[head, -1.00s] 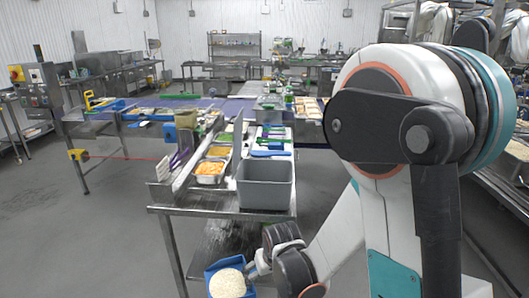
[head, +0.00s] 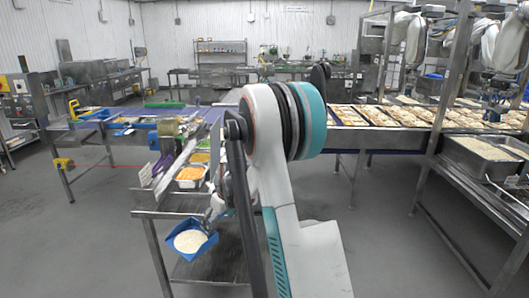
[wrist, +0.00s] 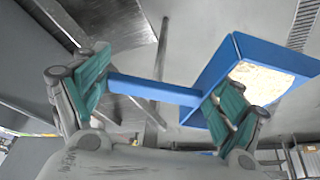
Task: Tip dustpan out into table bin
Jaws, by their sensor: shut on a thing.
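The blue dustpan (head: 208,243) holds a heap of white rice (head: 189,241) and is in front of the near end of the steel table (head: 150,213) in the head view. My gripper (head: 217,209) is mostly behind my arm there. In the wrist view my gripper (wrist: 165,95) is shut on the dustpan's blue handle (wrist: 150,90). The pan (wrist: 227,66) shows at the right with rice (wrist: 262,78) in it. The grey table bin is hidden behind my arm in the head view; I cannot tell whether the dark grey shape at the wrist view's left is it.
Food trays, one with orange food (head: 190,174), stand along the table. A conveyor (head: 350,117) with filled trays runs across behind it. A metal tub of rice (head: 485,158) stands at the right. Grey floor (head: 375,240) is open at the front right.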

